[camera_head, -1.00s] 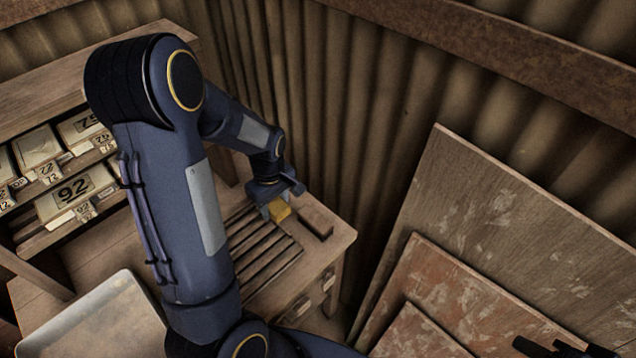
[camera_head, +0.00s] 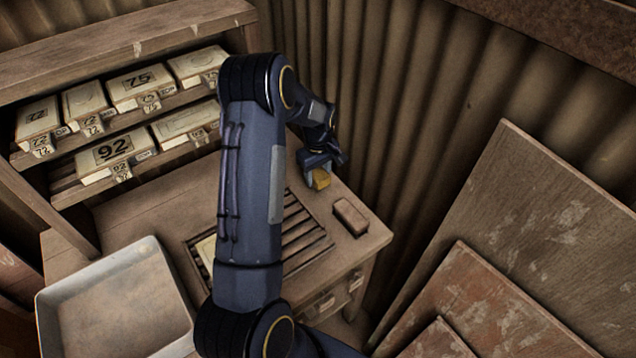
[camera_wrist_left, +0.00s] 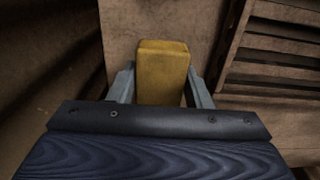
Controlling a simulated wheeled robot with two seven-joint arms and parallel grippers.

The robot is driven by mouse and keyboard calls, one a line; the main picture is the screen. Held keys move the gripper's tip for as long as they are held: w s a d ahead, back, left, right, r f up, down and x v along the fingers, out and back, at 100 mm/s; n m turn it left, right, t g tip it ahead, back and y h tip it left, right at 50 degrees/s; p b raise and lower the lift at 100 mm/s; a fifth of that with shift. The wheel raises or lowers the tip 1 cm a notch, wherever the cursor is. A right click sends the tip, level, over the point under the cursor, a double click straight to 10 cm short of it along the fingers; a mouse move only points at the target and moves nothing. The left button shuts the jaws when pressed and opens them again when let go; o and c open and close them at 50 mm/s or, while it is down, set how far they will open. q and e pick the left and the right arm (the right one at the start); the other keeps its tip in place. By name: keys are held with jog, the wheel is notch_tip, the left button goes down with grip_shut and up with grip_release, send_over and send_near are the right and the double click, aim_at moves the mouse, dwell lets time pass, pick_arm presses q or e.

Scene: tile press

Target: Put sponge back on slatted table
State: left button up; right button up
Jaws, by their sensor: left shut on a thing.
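A yellow sponge (camera_head: 321,180) is held between the fingers of my left gripper (camera_head: 323,168), at the back right of the wooden table (camera_head: 150,210). In the left wrist view the sponge (camera_wrist_left: 162,72) stands out between the two grey fingers of the left gripper (camera_wrist_left: 160,88), with plain wood behind it. The table's slatted part (camera_head: 305,228) lies in front of the gripper, partly hidden by my left arm; its slats (camera_wrist_left: 275,60) show at the right of the wrist view. I cannot tell whether the sponge touches the wood. My right gripper is not in view.
A brown block (camera_head: 350,214) lies on the table right of the slats. A pale tray (camera_head: 118,300) is at the front left. A shelf (camera_head: 130,50) with numbered tiles stands at the back left. Boards (camera_head: 500,250) lean at the right, before a corrugated wall (camera_head: 400,110).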

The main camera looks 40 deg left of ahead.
aim_at(318, 180)
pick_arm(q)
jog(key=shift+w+a+f+b, duration=0.15)
jog(key=shift+f+b, duration=0.65)
jog(key=shift+f, duration=0.95)
jog(key=shift+f, duration=0.2)
jog(key=o, duration=1)
jog(key=shift+c, duration=0.2)
jog(key=shift+r, duration=0.15)
